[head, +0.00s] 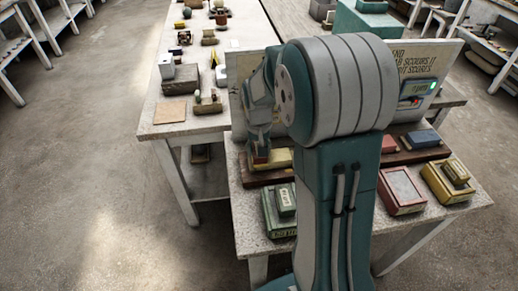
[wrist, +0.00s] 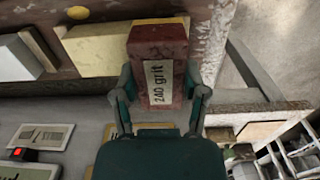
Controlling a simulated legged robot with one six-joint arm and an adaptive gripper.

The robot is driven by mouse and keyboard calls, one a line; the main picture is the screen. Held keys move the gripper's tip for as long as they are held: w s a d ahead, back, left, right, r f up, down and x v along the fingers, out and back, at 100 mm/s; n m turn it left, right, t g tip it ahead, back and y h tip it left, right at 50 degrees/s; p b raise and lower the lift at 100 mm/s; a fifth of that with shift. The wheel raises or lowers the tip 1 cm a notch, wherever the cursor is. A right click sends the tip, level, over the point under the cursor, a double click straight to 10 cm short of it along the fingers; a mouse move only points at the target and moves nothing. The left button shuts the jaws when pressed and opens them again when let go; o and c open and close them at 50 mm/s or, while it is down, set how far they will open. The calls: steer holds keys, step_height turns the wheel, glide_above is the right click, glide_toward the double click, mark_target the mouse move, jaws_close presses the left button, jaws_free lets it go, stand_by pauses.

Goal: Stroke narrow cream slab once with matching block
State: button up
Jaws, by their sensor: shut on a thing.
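My gripper (wrist: 162,94) is shut on a red block (wrist: 159,48) whose pale label reads "240 grit". In the head view the red block (head: 260,157) shows below my gripper, at the left end of a cream-yellow slab (head: 284,159). In the wrist view the cream slab (wrist: 97,48) lies on a dark brown board, and the block covers its right end. I cannot tell whether the block touches the slab. A whitish slab (wrist: 20,58) lies further left on the board in the wrist view.
A green box (head: 275,223) with a block on it, a red box (head: 402,190) with a bare pinkish top and a yellow box (head: 448,183) with a block stand along the front. Red (head: 388,144) and blue (head: 424,139) slabs lie right. A lettered panel (head: 420,62) stands behind.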

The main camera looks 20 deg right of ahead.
steer(key=shift+r, duration=2.95)
steer(key=shift+s, duration=0.1)
